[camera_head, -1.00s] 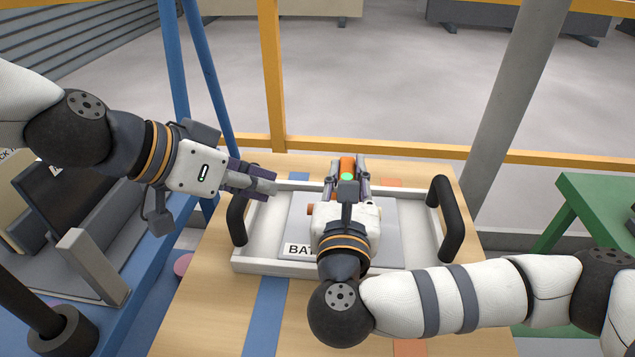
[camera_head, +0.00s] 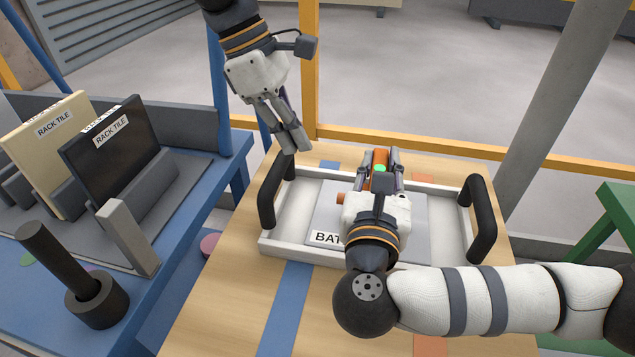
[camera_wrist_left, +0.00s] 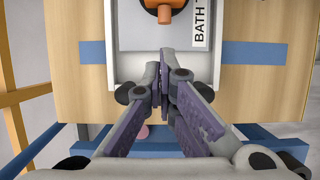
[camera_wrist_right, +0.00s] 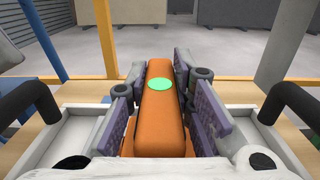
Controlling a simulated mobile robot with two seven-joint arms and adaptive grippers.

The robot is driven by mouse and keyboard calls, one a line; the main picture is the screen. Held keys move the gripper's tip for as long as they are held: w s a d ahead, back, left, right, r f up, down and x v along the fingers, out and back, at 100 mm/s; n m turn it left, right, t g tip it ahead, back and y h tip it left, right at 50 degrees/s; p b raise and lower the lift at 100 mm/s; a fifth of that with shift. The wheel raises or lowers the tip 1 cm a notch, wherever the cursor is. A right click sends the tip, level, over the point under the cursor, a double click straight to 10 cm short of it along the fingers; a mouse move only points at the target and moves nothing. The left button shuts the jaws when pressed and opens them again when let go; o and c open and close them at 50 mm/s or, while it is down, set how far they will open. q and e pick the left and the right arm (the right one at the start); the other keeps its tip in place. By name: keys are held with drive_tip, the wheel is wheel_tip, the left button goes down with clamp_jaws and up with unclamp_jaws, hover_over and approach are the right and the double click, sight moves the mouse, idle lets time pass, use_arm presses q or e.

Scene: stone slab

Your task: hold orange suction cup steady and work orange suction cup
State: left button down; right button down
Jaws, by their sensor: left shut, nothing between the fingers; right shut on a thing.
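The orange suction cup (camera_head: 380,156) stands on a grey slab (camera_head: 415,222) labelled "BAT…" in a white tray with black handles (camera_head: 266,244). My right gripper (camera_head: 380,170) is shut on its orange body, one finger on each side. In the right wrist view the orange body (camera_wrist_right: 160,125) shows a green disc on top. A small orange knob (camera_head: 343,197) juts out to the left. My left gripper (camera_head: 297,143) is shut and empty above the tray's far left corner, apart from the cup. In the left wrist view the cup's knob end (camera_wrist_left: 164,14) lies beyond the closed fingers.
A black handle (camera_head: 267,196) stands close to my left gripper, and another (camera_head: 482,220) at the tray's right. A yellow rail (camera_head: 440,155) runs behind the wooden table (camera_head: 220,310). A blue bench with rack tiles (camera_head: 105,140) is at the left.

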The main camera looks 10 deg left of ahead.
use_arm(q)
drive_tip(key=shift+f, duration=0.1)
drive_tip(key=x, duration=1)
drive_tip(key=shift+d, duration=1.3)
idle(0.8)
drive_tip(key=v, duration=1)
drive_tip(key=shift+a, duration=0.3)
